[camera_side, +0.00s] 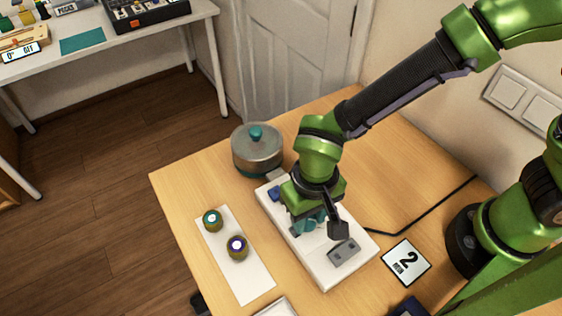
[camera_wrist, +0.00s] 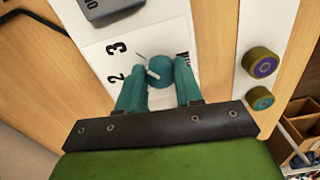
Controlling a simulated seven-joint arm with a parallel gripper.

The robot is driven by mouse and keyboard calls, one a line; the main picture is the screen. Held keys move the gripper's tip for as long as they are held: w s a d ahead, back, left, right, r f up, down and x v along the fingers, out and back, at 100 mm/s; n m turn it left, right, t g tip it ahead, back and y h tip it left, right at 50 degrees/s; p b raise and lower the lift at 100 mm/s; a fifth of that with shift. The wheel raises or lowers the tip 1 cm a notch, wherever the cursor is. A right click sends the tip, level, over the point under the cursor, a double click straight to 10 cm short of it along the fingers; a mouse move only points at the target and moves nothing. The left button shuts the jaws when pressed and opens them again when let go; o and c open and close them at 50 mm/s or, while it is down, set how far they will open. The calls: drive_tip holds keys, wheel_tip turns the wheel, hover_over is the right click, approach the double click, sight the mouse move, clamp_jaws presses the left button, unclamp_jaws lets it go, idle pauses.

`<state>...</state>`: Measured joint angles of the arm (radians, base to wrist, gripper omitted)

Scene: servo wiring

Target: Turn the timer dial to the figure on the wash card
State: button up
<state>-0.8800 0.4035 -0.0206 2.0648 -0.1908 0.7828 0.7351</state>
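The wash card (camera_side: 406,262) lies on the table right of the white panel (camera_side: 326,282) and reads "2 MIN". The timer dial (camera_wrist: 160,70) is a round teal knob on the panel in the wrist view. A white mark shows on the left part of its face. The printed figures 3 (camera_wrist: 117,48) and 2 (camera_wrist: 115,77) stand left of it. My gripper (camera_wrist: 162,66) is over the panel with one teal finger on each side of the dial. Whether the fingers press on it is not clear. In the side view my wrist mostly hides the dial.
A lidded metal pot (camera_side: 257,152) stands behind the panel. A white strip (camera_side: 246,281) with two round knobs lies to its left. A black cable (camera_side: 425,217) runs along the right.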

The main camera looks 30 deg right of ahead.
drive_tip(key=c, duration=0.5)
drive_tip(key=shift+n, duration=0.3)
drive_tip(key=n, duration=0.9)
drive_tip(key=shift+d, duration=0.1)
idle(0.4)
drive_tip(key=o, duration=1)
drive_tip(key=shift+o, duration=0.2)
